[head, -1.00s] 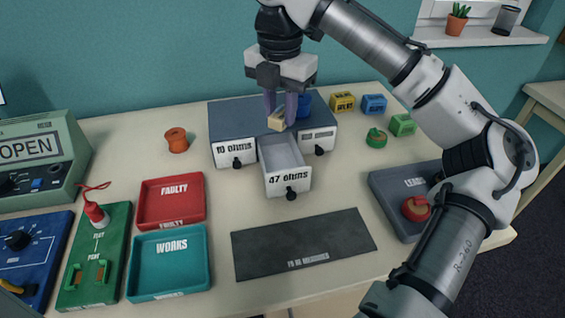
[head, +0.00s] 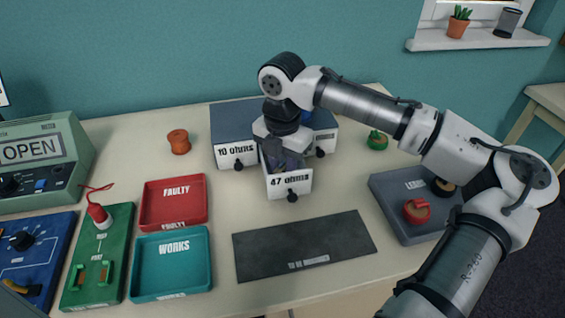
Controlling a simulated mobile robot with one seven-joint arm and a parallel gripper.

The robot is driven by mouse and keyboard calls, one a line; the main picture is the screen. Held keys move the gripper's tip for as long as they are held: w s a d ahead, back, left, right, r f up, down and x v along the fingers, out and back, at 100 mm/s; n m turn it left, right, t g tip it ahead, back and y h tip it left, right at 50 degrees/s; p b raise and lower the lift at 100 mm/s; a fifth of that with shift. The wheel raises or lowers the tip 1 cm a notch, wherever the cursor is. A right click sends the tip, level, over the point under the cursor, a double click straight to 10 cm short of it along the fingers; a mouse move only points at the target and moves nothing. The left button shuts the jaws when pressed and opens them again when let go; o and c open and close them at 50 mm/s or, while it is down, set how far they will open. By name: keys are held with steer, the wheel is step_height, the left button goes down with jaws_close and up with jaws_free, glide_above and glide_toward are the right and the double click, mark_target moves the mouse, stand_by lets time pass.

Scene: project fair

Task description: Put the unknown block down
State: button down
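My gripper (head: 281,166) points down into the open drawer marked 47 ohms (head: 289,186), in the front of the grey drawer cabinet (head: 228,122). Its fingers are low inside the drawer and dark against it. The unknown block, a small tan block seen between the fingers a second ago, does not show clearly now; the gripper and the drawer front hide it. I cannot tell whether the fingers are still closed on it or apart.
The drawer marked 10 ohms (head: 237,155) is closed on the left. A dark mat (head: 300,247), a red FAULTY tray (head: 173,203) and a teal WORKS tray (head: 171,265) lie in front, empty. An orange spool (head: 179,142) stands left of the cabinet.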

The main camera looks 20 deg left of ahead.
mark_target(282, 169)
steer(key=shift+f, duration=0.1)
steer(key=c, duration=1.4)
jaws_free()
steer(key=shift+c, duration=0.2)
step_height(282, 169, up, 12)
steer(key=b, duration=0.1)
